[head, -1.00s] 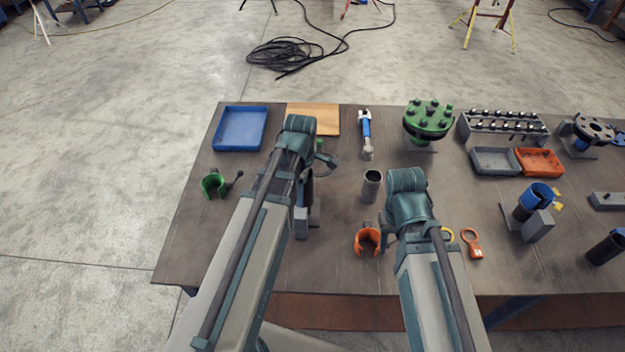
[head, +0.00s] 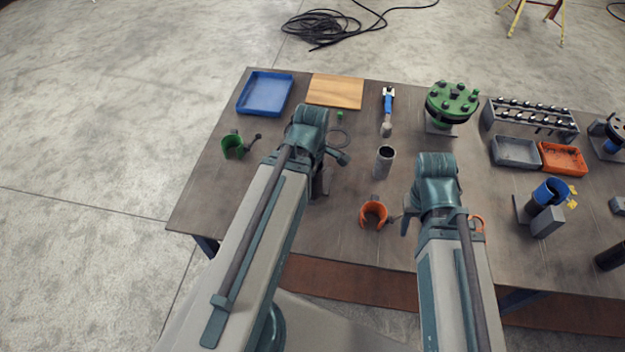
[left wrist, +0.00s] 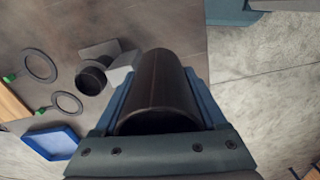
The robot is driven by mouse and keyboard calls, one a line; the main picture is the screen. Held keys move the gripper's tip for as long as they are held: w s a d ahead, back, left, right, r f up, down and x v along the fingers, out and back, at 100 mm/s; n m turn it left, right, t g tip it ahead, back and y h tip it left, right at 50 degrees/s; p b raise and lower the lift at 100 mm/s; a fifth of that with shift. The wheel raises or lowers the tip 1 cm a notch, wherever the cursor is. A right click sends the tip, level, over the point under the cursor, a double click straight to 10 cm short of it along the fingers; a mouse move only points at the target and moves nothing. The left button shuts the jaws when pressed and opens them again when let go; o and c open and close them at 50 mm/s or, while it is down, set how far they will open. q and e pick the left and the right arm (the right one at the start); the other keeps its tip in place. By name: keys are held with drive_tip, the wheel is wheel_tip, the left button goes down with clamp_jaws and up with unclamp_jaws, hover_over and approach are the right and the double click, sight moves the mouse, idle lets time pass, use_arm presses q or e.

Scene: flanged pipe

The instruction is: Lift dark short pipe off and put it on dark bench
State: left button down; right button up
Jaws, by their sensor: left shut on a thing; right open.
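The dark short pipe (left wrist: 158,78) fills the middle of the left wrist view, between the fingers of my left gripper (left wrist: 160,100), which is shut on it. The left arm hides most of that gripper in the head view. The dark bench (head: 345,225) lies under both arms. My right gripper (head: 408,218) is open and mostly hidden by its arm, just right of the orange clamp (head: 373,214).
A grey upright tube (head: 384,162) stands between the arms. A green clamp (head: 233,146), blue tray (head: 265,94) and wooden board (head: 335,91) are at the left and back. A green flange (head: 452,102) and a blue-topped pipe stand (head: 547,197) are to the right. Bare bench lies around the orange clamp.

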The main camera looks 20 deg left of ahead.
sight(312, 179)
use_arm(q)
drive_tip(key=shift+r, duration=0.1)
drive_tip(key=shift+r+p, duration=2.5)
drive_tip(key=shift+p, duration=0.05)
drive_tip(key=shift+f, duration=0.15)
